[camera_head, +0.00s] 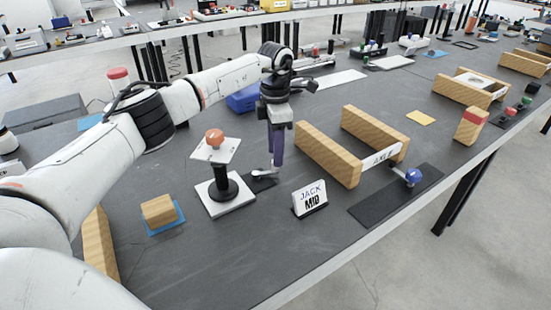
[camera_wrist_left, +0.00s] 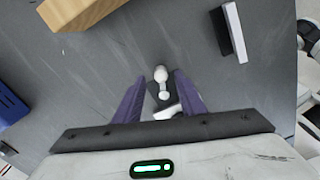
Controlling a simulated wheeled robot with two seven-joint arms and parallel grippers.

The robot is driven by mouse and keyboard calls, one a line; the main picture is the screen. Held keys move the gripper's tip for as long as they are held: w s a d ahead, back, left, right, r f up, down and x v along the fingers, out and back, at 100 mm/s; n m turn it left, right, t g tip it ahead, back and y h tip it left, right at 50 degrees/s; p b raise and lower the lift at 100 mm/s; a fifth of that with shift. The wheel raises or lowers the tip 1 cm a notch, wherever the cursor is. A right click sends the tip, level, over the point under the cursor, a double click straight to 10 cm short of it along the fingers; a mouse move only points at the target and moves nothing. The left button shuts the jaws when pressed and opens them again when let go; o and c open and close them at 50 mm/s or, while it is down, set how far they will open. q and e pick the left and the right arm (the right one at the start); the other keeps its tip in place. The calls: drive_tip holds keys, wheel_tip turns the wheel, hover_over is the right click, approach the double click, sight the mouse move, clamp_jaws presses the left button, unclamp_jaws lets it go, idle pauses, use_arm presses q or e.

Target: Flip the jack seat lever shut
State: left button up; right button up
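A small white lever with a rounded knob (camera_head: 265,173) lies on a small dark base (camera_head: 262,182) beside the JACK MID sign (camera_head: 310,198). My left gripper (camera_head: 276,163) points down over the base with its purple fingers. In the left wrist view the fingers are apart, and the white lever (camera_wrist_left: 161,76) shows between and just beyond the fingertips (camera_wrist_left: 158,88). Whether a finger touches it cannot be told. The lower part of the base is partly hidden by the gripper. My right gripper is not in view.
A post with an orange knob on a white plate (camera_head: 240,205) stands close left of the lever. Wooden blocks (camera_head: 330,158) stand to the right, with a blue-knobbed piece (camera_head: 413,176) on a black mat. A wooden block on a blue pad (camera_head: 158,210) is at the left.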

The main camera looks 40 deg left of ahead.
use_arm(q)
wheel_tip(320, 180, up, 7)
drive_tip(key=shift+f, duration=0.25)
wheel_tip(320, 180, down, 10)
drive_tip(key=shift+f, duration=0.2)
drive_tip(key=shift+s+d+r+m, duration=0.1)
drive_tip(key=shift+s+m, duration=0.05)
drive_tip(key=shift+m, duration=0.15)
idle(0.3)
